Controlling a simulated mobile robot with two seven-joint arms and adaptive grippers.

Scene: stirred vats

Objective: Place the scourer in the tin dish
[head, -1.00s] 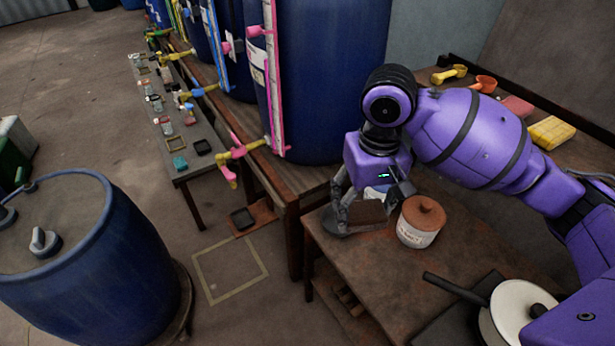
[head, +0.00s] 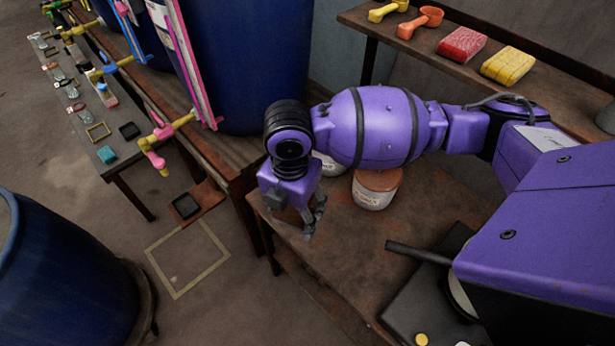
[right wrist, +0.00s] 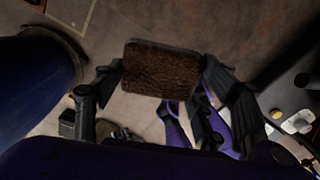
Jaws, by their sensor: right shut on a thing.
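A brown, rough, rectangular pad, which looks like the scourer (right wrist: 161,71), is held flat between the fingers of my right gripper (right wrist: 163,78) in the right wrist view. In the head view my right gripper (head: 308,218) points down by the left edge of the brown table; the pad cannot be made out there. My left gripper is not in view.
A lidded jar (head: 376,190) stands on the brown table (head: 335,245) right of the gripper, with another partly hidden behind my arm. A dark pan handle (head: 418,253) reaches in from the right. Blue vats (head: 60,270) stand left and behind. A taped square (head: 188,262) marks the floor.

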